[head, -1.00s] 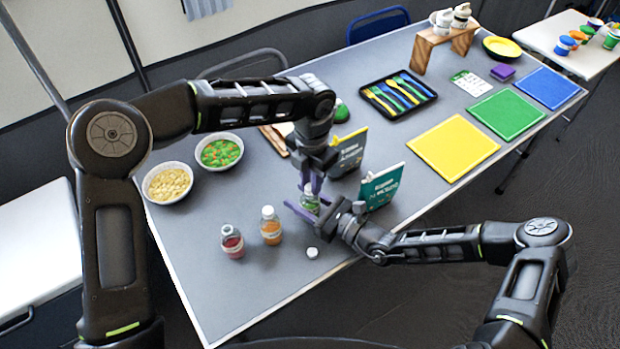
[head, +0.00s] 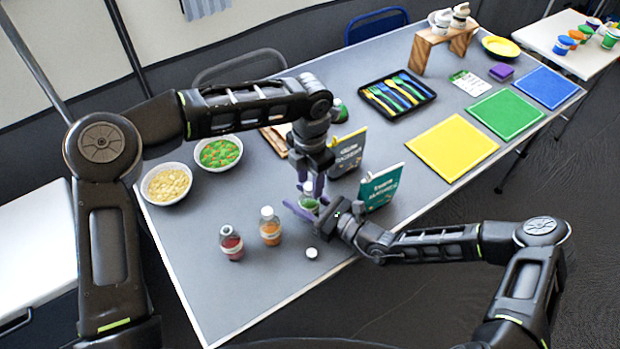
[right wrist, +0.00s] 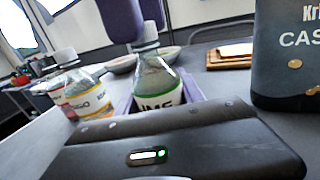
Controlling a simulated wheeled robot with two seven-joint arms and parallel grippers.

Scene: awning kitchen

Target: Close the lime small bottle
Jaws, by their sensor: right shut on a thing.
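The lime bottle (head: 309,204) stands upright near the table's front edge, partly hidden by my grippers. It is clear with a green and white label, which the right wrist view shows at close range (right wrist: 158,85). My right gripper (head: 307,210) is shut on the bottle's body from the front. A white cap (right wrist: 148,31) shows at the top of the bottle's neck; whether it is seated cannot be told. My left gripper (head: 312,186) points down right over the bottle, its purple fingers close around the cap. Whether they touch it cannot be told.
A loose white cap (head: 312,253) lies on the table in front. An orange bottle (head: 270,228) and a red bottle (head: 231,244) stand to the left. A teal packet (head: 381,187) and a dark packet (head: 346,154) stand close on the right. Two bowls are further left.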

